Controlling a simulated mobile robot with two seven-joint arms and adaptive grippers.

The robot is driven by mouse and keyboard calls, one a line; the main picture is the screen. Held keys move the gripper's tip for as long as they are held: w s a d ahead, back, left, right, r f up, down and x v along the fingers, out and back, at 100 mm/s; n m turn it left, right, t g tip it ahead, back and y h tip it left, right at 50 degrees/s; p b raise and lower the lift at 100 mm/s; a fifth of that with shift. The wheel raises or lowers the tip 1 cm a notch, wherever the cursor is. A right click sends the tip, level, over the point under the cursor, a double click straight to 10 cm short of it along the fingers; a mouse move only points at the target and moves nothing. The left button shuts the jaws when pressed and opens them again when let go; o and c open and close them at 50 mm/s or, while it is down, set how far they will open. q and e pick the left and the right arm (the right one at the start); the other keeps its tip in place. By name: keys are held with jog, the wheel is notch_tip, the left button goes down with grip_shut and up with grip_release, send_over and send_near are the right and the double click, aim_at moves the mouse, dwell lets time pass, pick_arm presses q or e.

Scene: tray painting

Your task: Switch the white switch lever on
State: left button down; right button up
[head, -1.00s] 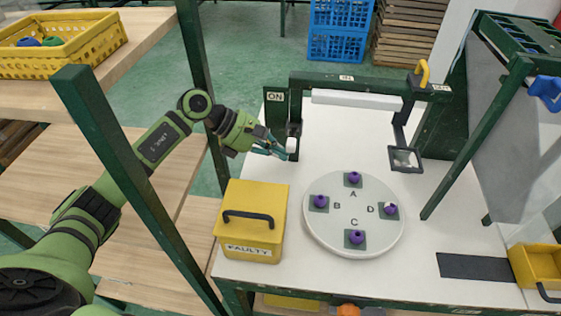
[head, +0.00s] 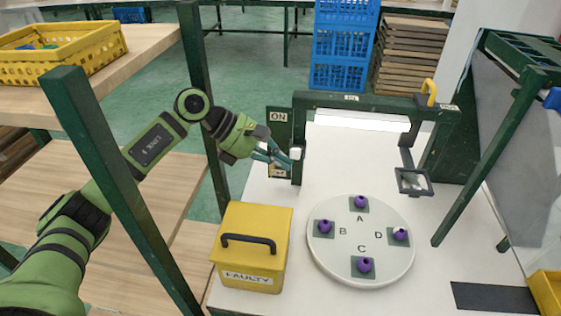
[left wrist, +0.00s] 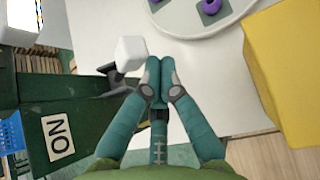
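The white switch lever knob (head: 295,153) sits at the side of a dark green switch panel (head: 279,132), below its ON label (head: 279,117). The knob shows as a white block in the left wrist view (left wrist: 131,53), on a dark lever arm. My left gripper (head: 283,159) is at the lever, its fingers pointing right. In the left wrist view its fingertips (left wrist: 160,70) are together with nothing between them, right beside the knob; I cannot tell whether they touch it. My right gripper is not in view.
A yellow FAULTY box (head: 252,250) stands below the gripper. A round white turntable (head: 333,263) holds purple pieces at A to D. A white light bar (head: 360,121) hangs under the green frame, with a magnifier (head: 413,181) at its right. A green post (head: 203,100) stands near my left arm.

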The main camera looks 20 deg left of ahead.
pick_arm(q)
jog(key=shift+w+r, duration=0.15)
jog(key=shift+r, duration=0.3)
jog(key=v, duration=1.1)
jog(key=shift+s+a, duration=0.35)
jog(key=shift+a, duration=0.05)
jog(key=shift+f, duration=0.1)
